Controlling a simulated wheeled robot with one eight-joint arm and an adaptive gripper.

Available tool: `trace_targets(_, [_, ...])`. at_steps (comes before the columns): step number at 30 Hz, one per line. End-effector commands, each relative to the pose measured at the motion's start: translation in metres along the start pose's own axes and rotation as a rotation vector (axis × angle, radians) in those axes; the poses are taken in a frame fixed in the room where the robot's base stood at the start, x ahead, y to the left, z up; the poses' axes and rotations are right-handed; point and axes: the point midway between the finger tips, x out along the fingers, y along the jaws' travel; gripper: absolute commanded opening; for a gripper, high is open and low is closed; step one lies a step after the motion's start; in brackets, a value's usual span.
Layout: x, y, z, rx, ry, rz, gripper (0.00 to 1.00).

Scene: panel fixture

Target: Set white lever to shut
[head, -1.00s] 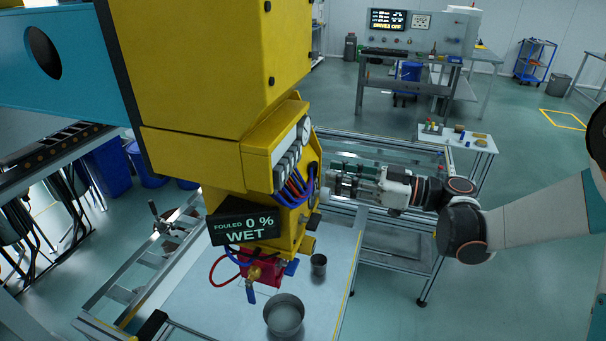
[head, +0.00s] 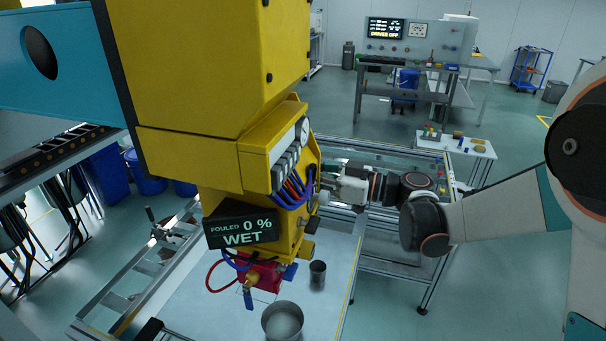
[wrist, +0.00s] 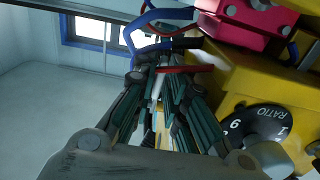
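No white lever can be made out clearly in the head view; the right side of the yellow unit (head: 222,165) is partly hidden by hoses and my arm. In the wrist view my gripper (wrist: 160,72) points at the side of the yellow housing (wrist: 235,85). Its two dark fingers converge close together. A pale strip (wrist: 157,88) shows between them, and a whitish piece (wrist: 205,60) lies just right of the fingertips. I cannot tell which is the lever, or whether the fingers grip it. In the head view the fingertips are hidden behind the unit.
A black RATIO dial (wrist: 258,124) sits right of the fingers. Blue hoses (wrist: 150,25) and a red block (wrist: 240,20) are close above.

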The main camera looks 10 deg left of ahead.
Motion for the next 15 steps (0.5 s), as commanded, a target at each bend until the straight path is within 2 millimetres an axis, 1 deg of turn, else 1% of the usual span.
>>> trace_targets(8, [0.0002,0.0001,0.0012,0.000,0.007,0.000,0.00])
trace_targets(15, [0.0050,0.0004,0.0056,0.001,0.113,0.001,0.00])
